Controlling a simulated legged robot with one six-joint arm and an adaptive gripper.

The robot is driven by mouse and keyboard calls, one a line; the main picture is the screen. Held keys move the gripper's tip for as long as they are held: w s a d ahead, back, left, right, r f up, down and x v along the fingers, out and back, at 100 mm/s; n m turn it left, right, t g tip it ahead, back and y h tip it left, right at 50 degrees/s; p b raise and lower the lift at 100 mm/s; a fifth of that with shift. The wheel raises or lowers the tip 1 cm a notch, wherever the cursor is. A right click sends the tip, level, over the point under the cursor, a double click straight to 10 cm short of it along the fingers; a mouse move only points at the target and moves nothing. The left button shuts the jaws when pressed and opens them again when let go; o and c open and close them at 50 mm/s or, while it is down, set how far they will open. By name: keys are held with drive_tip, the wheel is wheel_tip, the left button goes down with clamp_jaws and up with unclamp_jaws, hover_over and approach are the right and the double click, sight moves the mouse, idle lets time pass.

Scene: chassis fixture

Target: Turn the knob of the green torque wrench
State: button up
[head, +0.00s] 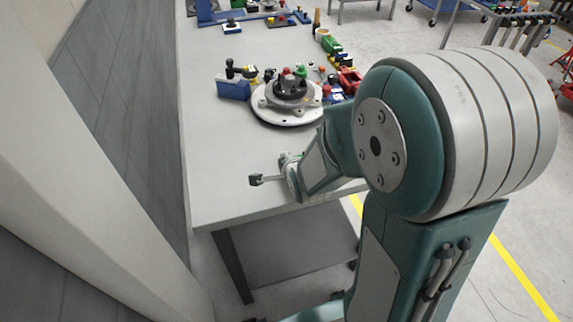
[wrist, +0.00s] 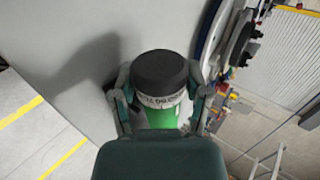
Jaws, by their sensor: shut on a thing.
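The green torque wrench (wrist: 160,118) shows in the wrist view with its black knob (wrist: 160,68) at the top and a pale marked ring below it. My gripper (wrist: 160,84) is shut on the wrench at its knob end, with one finger on each side. The exact contact is partly hidden by the fingers. In the head view my gripper (head: 290,174) is low over the near part of the table. A grey bar with a dark end (head: 256,180) sticks out to its left; I cannot tell whether it belongs to the wrench.
The grey table (head: 235,150) is clear around my gripper. Farther back stands a round white fixture (head: 263,112) with a dark hub. A blue block (head: 233,89) and several coloured parts surround it. The table's left edge runs close to the wall panels.

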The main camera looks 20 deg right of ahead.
drive_tip(key=shift+s+f, duration=0.1)
drive_tip(key=o, duration=1.2)
drive_tip(key=shift+r, duration=0.2)
drive_tip(key=shift+r, duration=0.35)
wheel_tip(320, 180, up, 9)
drive_tip(key=shift+f, duration=0.1)
